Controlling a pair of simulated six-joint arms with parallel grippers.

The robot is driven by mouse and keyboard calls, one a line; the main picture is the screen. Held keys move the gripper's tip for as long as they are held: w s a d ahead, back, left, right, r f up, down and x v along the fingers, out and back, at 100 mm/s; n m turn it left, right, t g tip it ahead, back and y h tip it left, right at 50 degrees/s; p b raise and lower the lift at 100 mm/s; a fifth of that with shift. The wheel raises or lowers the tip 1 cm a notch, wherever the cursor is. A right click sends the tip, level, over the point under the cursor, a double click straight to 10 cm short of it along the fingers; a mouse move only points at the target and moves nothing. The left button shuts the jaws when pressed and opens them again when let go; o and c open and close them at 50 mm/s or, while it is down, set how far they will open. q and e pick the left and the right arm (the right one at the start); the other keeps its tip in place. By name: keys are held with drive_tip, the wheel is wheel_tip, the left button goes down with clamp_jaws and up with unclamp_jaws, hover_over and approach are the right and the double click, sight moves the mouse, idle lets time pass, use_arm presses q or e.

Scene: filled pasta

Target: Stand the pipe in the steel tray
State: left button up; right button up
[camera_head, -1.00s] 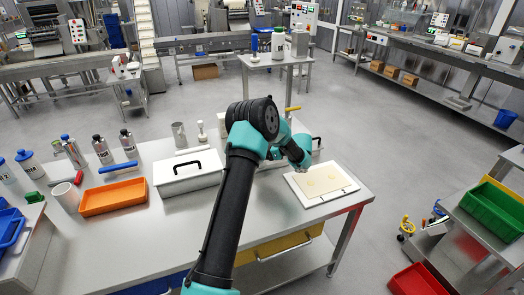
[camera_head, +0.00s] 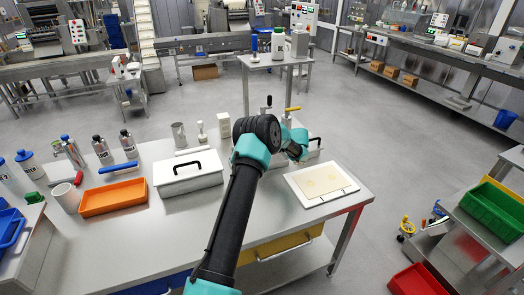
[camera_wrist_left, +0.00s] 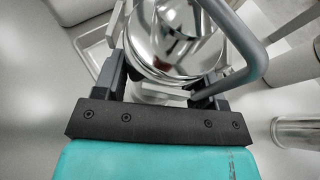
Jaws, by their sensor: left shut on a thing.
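My left gripper (camera_head: 297,152) is above the right part of the steel table, near a pale board. In the left wrist view, its two fingers (camera_wrist_left: 175,45) are shut on a shiny round steel body (camera_wrist_left: 175,35). A grey bent rod (camera_wrist_left: 252,55) passes beside that body; I cannot tell if they are joined, or if this is the pipe. A pale tray-like rim (camera_wrist_left: 95,35) shows at the left of the wrist view. I cannot tell for sure which container is the steel tray. My right gripper is not in view.
A lidded steel box (camera_head: 188,174) with a black handle and an orange tray (camera_head: 113,197) stand left of my arm. A pale board with a dough sheet (camera_head: 322,184) lies at right. A yellow lever (camera_head: 292,109) and a black lever (camera_head: 266,103) stand behind my arm.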

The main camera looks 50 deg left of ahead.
use_arm(q)
drive_tip(key=shift+f, duration=1.4)
drive_tip(key=o, duration=1.2)
drive_tip(key=shift+f, duration=0.15)
drive_tip(key=v, duration=1.2)
drive_tip(key=shift+r, duration=0.2)
